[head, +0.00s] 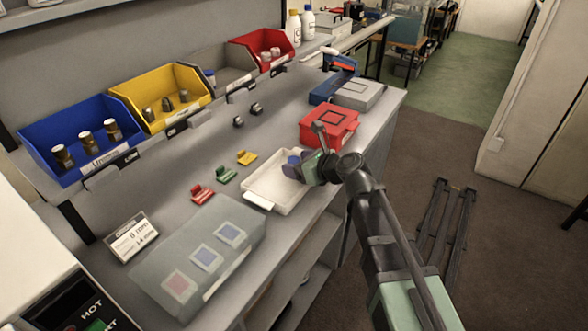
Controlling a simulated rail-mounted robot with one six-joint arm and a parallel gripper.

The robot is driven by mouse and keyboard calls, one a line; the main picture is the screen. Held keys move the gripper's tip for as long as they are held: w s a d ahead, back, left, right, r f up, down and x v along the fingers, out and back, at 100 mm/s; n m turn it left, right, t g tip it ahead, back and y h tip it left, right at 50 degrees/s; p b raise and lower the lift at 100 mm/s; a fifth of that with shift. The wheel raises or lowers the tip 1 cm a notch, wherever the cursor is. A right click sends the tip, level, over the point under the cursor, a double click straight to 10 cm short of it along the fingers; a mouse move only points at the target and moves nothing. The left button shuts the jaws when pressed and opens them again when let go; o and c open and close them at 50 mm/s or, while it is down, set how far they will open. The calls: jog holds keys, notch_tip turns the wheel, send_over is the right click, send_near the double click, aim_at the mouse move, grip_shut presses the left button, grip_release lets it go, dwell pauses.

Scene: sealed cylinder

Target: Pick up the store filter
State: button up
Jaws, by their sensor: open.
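The bins along the back shelf hold small parts, but I cannot tell for certain which is the store filter. The yellow bin (188,80) holds several small grey pieces (167,103), and its label is too small to read surely. The blue bin (62,119) holds several brown-and-cream cylinders (87,143). The red bin (265,40) holds small pale pink pieces (271,54). My gripper (300,168) is open over the right end of a white tray (262,186), well forward of the bins. A small blue round thing (293,159) shows beside the jaws; its contact with them is unclear.
A grey bin (218,66) stands between yellow and red. Red, green and yellow clips (226,174) lie left of the tray. A translucent case (199,255) and a sign (131,237) are in front, a red box (328,125) behind. Two dark pieces (256,109) stand mid-bench.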

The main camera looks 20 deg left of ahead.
jog(key=c, duration=1)
jog(key=shift+r, duration=0.1)
notch_tip(320, 180, up, 20)
jog(key=p, duration=2)
jog(key=shift+r, duration=0.15)
